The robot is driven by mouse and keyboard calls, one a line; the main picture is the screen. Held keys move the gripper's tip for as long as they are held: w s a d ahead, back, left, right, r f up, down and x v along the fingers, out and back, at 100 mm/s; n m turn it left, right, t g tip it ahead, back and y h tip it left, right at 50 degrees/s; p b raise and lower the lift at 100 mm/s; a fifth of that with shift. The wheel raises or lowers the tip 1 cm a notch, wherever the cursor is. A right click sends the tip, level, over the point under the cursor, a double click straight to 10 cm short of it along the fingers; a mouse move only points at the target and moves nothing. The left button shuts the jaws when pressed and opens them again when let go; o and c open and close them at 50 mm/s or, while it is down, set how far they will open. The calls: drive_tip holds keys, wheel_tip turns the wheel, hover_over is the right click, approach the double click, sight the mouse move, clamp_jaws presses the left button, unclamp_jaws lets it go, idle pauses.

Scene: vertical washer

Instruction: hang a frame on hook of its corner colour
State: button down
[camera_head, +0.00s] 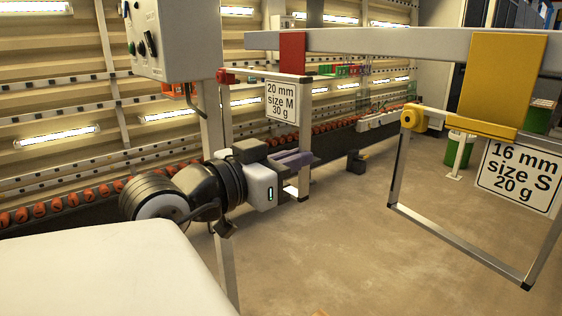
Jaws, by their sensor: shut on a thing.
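A silver rectangular frame with a red corner (228,76) is at the centre left. My gripper (293,160) is shut on the right side bar of this frame, low down. The gripper and arm hide part of its lower edge. The frame's top bar is level with the lower part of a red hook plate (292,52) on a grey overhead beam. I cannot tell whether it touches the hook. A second silver frame with a yellow corner (412,118) hangs at the yellow hook plate (503,78) on the right, slightly tilted in the picture.
The grey beam (390,41) crosses the top. Size signs (282,102) and (520,176) hang below the plates. A grey control box (178,38) is at the upper left. A conveyor with orange discs (85,195) runs behind. The floor (370,250) between the frames is clear.

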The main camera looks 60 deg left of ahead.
sight(309, 168)
drive_tip(key=shift+w+a+f, duration=0.1)
drive_tip(key=shift+w+a, duration=0.05)
drive_tip(key=shift+w, duration=1.3)
drive_tip(key=shift+w+a+f, duration=0.1)
drive_tip(key=shift+w+a, duration=0.05)
drive_tip(key=shift+w, duration=1.3)
drive_tip(key=shift+w+f+b, duration=0.1)
drive_tip(key=shift+f+b, duration=0.8)
drive_tip(key=shift+f, duration=0.1)
drive_tip(key=c, duration=1.5)
unclamp_jaws()
drive_tip(key=s+d, duration=0.1)
drive_tip(key=s, duration=0.9)
drive_tip(key=shift+d, duration=0.1)
